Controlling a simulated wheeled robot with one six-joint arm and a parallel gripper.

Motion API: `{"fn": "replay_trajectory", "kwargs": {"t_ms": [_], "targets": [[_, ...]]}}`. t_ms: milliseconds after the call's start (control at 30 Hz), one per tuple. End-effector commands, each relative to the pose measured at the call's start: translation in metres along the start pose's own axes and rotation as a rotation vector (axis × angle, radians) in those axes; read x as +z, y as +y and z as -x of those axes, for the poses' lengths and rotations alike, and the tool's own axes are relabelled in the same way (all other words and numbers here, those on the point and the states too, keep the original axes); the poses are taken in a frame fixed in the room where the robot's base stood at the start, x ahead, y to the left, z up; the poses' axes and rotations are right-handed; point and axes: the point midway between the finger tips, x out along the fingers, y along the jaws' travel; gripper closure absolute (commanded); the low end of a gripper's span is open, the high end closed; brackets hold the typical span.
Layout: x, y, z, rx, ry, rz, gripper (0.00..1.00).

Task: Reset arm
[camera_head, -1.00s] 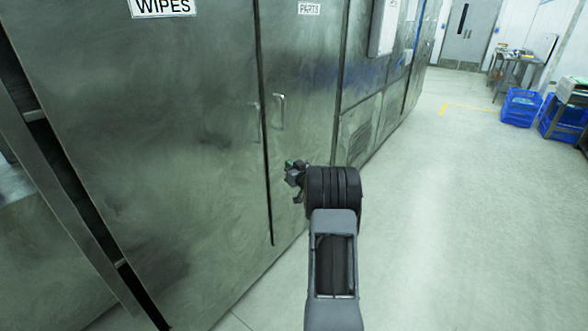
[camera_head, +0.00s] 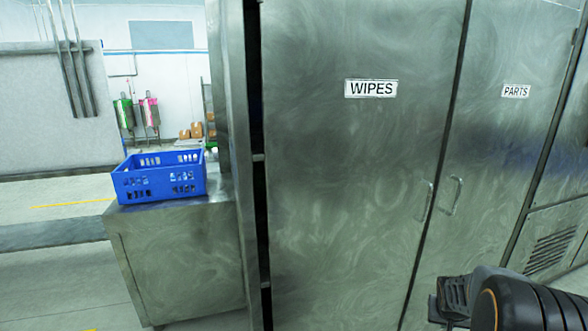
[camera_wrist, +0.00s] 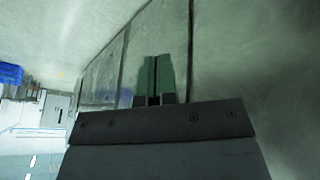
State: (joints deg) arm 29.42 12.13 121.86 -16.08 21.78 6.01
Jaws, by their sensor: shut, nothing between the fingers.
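My gripper (camera_wrist: 154,80) shows in the wrist view with its two green-grey fingers close together and nothing between them. Its dark mounting plate fills the lower part of that view. Metal cabinet fronts lie beyond the fingers. In the head view my arm shows only at the lower right corner, in front of the cabinets, and the fingertips cannot be made out there.
A metal cabinet labelled WIPES (camera_head: 345,190) and one labelled PARTS (camera_head: 500,150) stand shut, with handles side by side. At left, a blue crate (camera_head: 160,187) sits on a low steel cabinet (camera_head: 185,255). Pale floor (camera_head: 60,285) is open at lower left.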

Motion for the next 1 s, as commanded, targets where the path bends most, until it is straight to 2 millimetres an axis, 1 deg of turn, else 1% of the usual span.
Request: {"fn": "replay_trajectory", "kwargs": {"t_ms": [33,67,100,167,200,300,400,500,600,667,700,1000], "targets": [[0.014,-0.019,0.043,-0.025,-0.061,0.029,1.00],[0.025,-0.029,0.062,-0.041,-0.100,0.043,1.00],[0.040,-0.043,0.086,-0.065,-0.146,0.065,1.00],[0.061,-0.061,0.121,-0.103,-0.201,0.099,1.00],[0.075,-0.072,0.144,-0.129,-0.228,0.123,1.00],[0.102,-0.093,0.191,-0.188,-0.257,0.180,1.00],[0.115,-0.107,0.226,-0.233,-0.224,0.225,1.00],[0.117,-0.117,0.252,-0.264,-0.160,0.268,1.00],[0.114,-0.123,0.272,-0.285,-0.103,0.303,1.00],[0.112,-0.126,0.280,-0.294,-0.081,0.319,1.00],[0.112,-0.127,0.283,-0.298,-0.074,0.324,1.00],[0.112,-0.127,0.283,-0.298,-0.074,0.324,1.00]]}}
